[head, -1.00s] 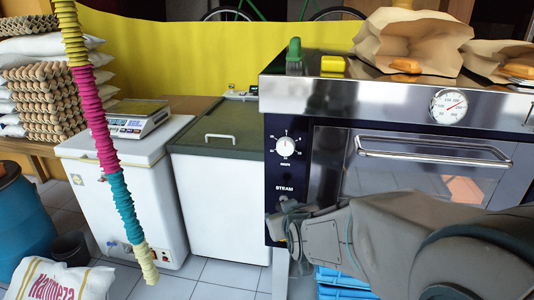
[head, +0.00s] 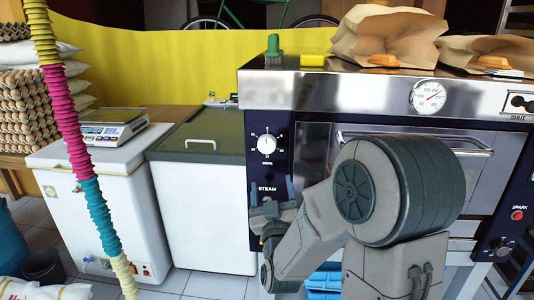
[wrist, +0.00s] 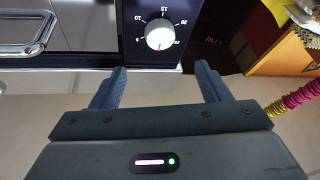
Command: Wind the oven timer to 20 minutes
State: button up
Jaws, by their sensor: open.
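The oven timer is a round white knob (head: 267,145) with a printed scale, on the oven's dark blue front panel above the word STEAM. It also shows large in the wrist view (wrist: 159,35), where numbers such as 10, 15 and 20 ring its upper side. A small red mark sits at the knob's lower edge there, away from the 20. My gripper (head: 271,192) is open and empty, just below the timer in the head view. In the wrist view its two fingers (wrist: 160,78) stand apart, with the knob beyond the gap, untouched.
The oven door handle (head: 420,140) projects right of the timer. A temperature gauge (head: 428,96) is higher up. Paper bags (head: 385,38) and a green-handled item (head: 273,50) lie on top. A chest freezer (head: 205,195) stands left, and a colored ribbed hose (head: 82,155) hangs further left.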

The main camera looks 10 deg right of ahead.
aim_at(267, 147)
jog(key=p+x, duration=0.2)
jog(key=x, duration=1)
jog(key=shift+w+r, duration=0.1)
jog(key=shift+w, duration=0.2)
jog(key=c, duration=1)
